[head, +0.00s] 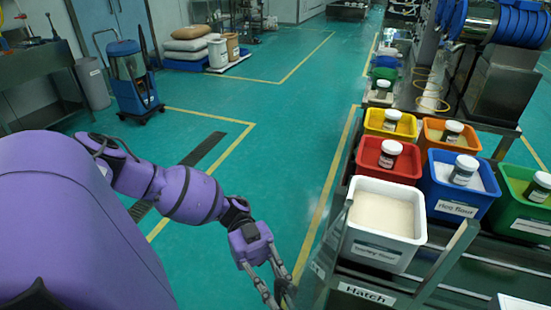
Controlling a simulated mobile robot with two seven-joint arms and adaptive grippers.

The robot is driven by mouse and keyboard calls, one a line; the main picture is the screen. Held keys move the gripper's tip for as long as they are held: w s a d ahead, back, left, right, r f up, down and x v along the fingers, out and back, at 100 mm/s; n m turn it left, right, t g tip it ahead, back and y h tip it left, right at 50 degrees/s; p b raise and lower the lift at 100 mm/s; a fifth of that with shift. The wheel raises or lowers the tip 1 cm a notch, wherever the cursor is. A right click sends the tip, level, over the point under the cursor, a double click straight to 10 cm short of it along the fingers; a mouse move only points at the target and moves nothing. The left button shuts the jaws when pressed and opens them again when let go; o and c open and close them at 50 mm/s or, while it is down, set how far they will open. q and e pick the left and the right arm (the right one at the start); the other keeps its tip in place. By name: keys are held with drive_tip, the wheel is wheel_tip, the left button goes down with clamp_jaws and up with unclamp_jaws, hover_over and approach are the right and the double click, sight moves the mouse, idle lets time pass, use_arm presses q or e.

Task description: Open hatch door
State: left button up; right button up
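A metal frame at the bottom of the head view carries a white "Hatch" label (367,293). The hatch door itself cannot be made out; the area below the label is cut off by the picture's edge. My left gripper (279,289), at the end of the purple arm, points down at the bottom centre, left of the label and apart from it. Its two dark fingers show a gap between them and hold nothing that I can see. My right gripper is not in view.
A white bin (386,222) of pale powder stands just above the label. Red (403,167), yellow (404,127), orange (467,137), blue (459,196) and green (518,212) bins with jars stand around it.

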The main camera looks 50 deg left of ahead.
use_arm(q)
drive_tip(key=v, duration=1.2)
idle(0.3)
